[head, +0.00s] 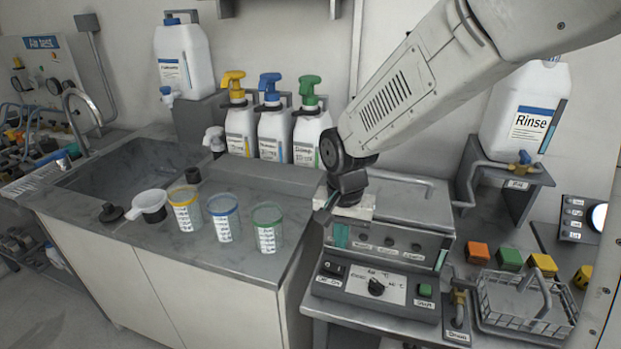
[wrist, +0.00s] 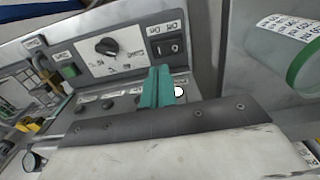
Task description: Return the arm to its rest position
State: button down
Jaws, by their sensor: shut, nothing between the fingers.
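My arm reaches in from the upper right in the head view. My gripper (head: 328,200) points down beside the left end of the grey bench unit with a closed lid (head: 400,190). In the wrist view the teal fingertips of my gripper (wrist: 157,88) are together with nothing between them. They show in front of the unit's control panel (wrist: 120,50), which has a black knob, a rocker switch and a green button. Whether the fingers touch the unit cannot be told.
Three labelled cups (head: 225,217) stand on the counter left of my gripper, with pump bottles (head: 275,130) behind. A wire basket (head: 525,300) and coloured blocks (head: 510,258) lie to the right. A Rinse container (head: 525,112) stands on a shelf behind my arm.

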jog(key=s+d+r+n, duration=0.2)
jog(key=s+d+r, duration=0.5)
jog(key=s, duration=0.4)
jog(key=s+d+r+n+t, duration=0.1)
jog(key=s+d+r+n, duration=0.1)
jog(key=s+d+r, duration=0.6)
jog(key=shift+s+d, duration=0.5)
jog(key=shift+s, duration=0.85)
